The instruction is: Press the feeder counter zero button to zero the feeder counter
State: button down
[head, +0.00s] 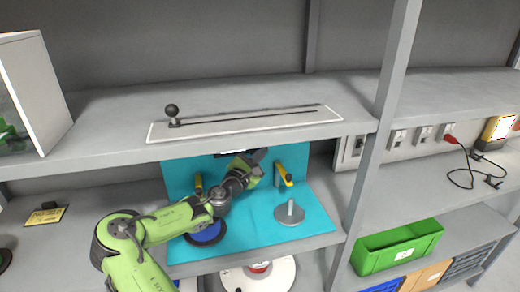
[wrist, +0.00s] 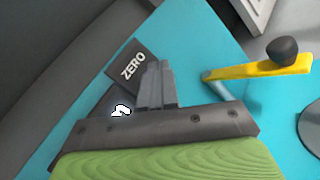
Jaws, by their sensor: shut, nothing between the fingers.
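The feeder counter shows in the wrist view as a dark unit with a white "ZERO" label (wrist: 133,67) on a dark plate. A lit white mark (wrist: 122,111), perhaps part of a display digit, shows beside my gripper's body. My gripper (wrist: 157,68) is shut and empty, its fingertips beside the label's right edge. The zero button itself is not clearly visible; the fingers may cover it, and I cannot tell whether they touch it. In the head view my gripper (head: 258,158) is under the upper shelf against the back of the turquoise panel (head: 250,235), and hides most of the counter.
A yellow lever with a black knob (wrist: 265,69) stands close right of my gripper; it also shows in the head view (head: 283,173). A blue disc (head: 207,234) and a grey spindle plate (head: 290,214) lie below. The upper shelf (head: 255,98) hangs over my wrist.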

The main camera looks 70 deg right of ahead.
jog(key=shift+w+d, duration=0.15)
jog(key=shift+d, duration=0.1)
jog(key=shift+a, duration=0.1)
dwell(0.5)
jog(key=shift+s+a, duration=0.4)
jog(key=shift+a, duration=0.25)
jog(key=a, duration=0.1)
jog(key=s+a, duration=0.1)
jog(key=a, duration=0.1)
jog(key=s+a, duration=0.1)
jog(key=shift+s+a+b, duration=0.15)
jog(key=shift+s+b, duration=0.1)
jog(key=shift+b, duration=0.05)
jog(key=shift+f, duration=0.1)
dwell(0.7)
